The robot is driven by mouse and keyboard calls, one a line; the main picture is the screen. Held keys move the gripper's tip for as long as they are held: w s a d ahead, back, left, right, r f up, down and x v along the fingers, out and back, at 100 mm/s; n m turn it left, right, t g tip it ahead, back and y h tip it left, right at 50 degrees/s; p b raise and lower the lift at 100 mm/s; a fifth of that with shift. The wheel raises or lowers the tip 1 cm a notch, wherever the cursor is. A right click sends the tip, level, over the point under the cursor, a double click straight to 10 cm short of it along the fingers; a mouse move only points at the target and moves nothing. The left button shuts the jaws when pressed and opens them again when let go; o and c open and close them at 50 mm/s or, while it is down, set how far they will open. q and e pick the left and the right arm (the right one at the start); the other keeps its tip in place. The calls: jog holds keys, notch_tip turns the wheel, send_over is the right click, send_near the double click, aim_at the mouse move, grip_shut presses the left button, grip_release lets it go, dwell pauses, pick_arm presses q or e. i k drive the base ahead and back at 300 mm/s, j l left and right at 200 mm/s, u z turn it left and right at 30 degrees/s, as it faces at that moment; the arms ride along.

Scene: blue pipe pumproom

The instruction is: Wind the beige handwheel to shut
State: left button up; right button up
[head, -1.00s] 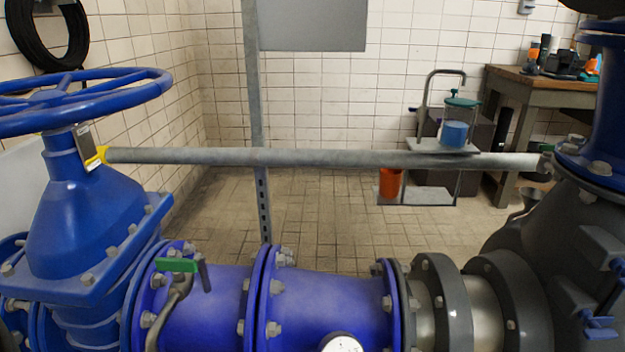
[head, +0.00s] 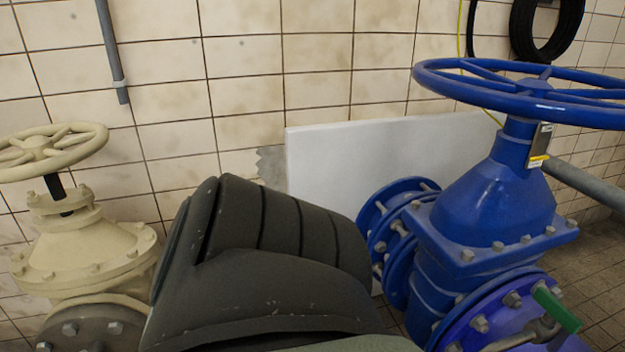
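The beige handwheel (head: 45,150) sits on top of a beige valve body (head: 85,250) at the left of the head view. The wheel has a round rim with spokes and lies roughly level above a dark stem. It stands free, with nothing touching it. Neither of my grippers shows in the head view.
A large dark grey ribbed pipe piece (head: 270,255) fills the lower middle, right of the beige valve. A blue valve with a large blue handwheel (head: 545,95) stands at the right. A white panel (head: 390,150) leans at the tiled wall. A grey pipe (head: 590,185) runs off right.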

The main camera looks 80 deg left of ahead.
aim_at(43, 156)
jog(key=u, duration=3.95)
